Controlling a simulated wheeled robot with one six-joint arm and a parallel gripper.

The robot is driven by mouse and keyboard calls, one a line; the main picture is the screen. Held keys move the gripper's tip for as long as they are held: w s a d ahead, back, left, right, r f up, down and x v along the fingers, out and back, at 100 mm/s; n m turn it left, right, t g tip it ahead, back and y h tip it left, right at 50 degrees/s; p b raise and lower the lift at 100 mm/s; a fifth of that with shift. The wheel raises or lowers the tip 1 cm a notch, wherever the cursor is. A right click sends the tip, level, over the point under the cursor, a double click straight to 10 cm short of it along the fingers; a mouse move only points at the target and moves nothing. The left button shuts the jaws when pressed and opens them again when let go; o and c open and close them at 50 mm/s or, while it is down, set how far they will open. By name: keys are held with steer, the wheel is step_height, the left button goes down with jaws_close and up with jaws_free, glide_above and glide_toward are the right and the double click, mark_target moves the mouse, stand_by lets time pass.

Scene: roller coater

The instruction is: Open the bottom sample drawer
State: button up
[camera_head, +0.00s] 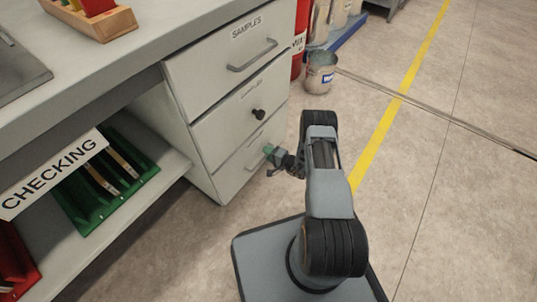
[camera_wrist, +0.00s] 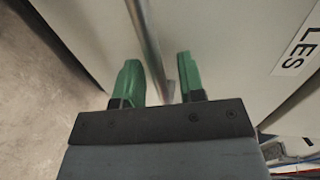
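The bottom drawer (camera_head: 235,178) is the lowest of three in the grey cabinet and looks shut, its front flush with the others. Its metal bar handle (camera_wrist: 149,40) runs lengthwise through the wrist view. My gripper (camera_head: 269,150) is at this drawer's front, partly hiding the handle in the head view. In the wrist view my gripper (camera_wrist: 158,75) has its green fingers apart, one on each side of the bar. A gap shows between the bar and the right finger; the left finger is closer to it. The drawer label (camera_wrist: 302,45) shows only "LES".
A metal bucket (camera_head: 320,75) stands beyond the cabinet. Floor (camera_head: 440,180) to the right is clear.

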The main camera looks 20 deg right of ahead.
steer(key=shift+c, duration=0.4)
jaws_close()
